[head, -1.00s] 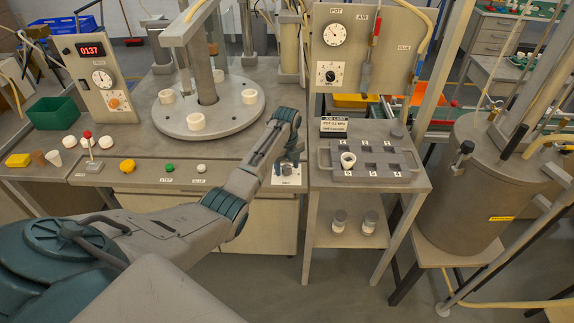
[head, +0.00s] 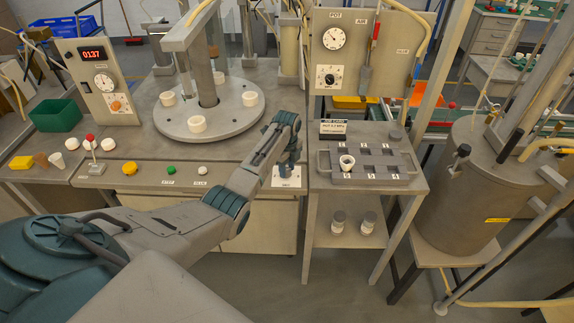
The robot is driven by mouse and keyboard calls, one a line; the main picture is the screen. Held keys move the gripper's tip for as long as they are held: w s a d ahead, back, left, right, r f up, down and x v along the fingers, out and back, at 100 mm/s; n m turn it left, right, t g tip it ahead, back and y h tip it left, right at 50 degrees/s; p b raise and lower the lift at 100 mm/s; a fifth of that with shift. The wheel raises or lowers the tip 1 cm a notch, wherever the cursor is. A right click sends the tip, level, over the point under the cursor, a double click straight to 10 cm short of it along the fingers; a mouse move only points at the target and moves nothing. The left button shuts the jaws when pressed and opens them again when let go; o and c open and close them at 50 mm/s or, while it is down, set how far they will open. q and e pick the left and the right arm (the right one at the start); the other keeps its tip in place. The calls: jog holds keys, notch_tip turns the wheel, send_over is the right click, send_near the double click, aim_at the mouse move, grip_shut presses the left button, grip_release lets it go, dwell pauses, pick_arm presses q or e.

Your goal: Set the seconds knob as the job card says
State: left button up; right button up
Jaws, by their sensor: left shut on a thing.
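My left gripper (head: 288,163) points down at the front right corner of the bench, shut on a small knob there. The knob sits on a white dial plate (head: 280,181); the jaws hide most of it, so its setting cannot be read. I take it for the seconds knob, but the label is too small to read surely. The job card (head: 333,129) stands at the back of the small side table, its printing mostly too small to read. My right gripper is not in view.
A grey rack (head: 372,178) with a white cup (head: 347,162) stands right of the gripper. A round turntable (head: 235,118) with white sockets lies behind. Green (head: 171,170) and white (head: 202,169) buttons are to the left. A red digital display (head: 93,54) stands far left.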

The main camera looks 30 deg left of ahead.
aim_at(287, 169)
pick_arm(q)
jog(key=n+p, duration=0.2)
jog(key=n, duration=0.2)
jog(key=shift+r, duration=0.1)
jog(key=shift+w+n+p, duration=0.1)
jog(key=shift+n+p, duration=0.4)
jog(key=shift+n, duration=1.3)
jog(key=o, duration=1)
jog(key=shift+r+b, duration=1.35)
jog(key=shift+r, duration=4)
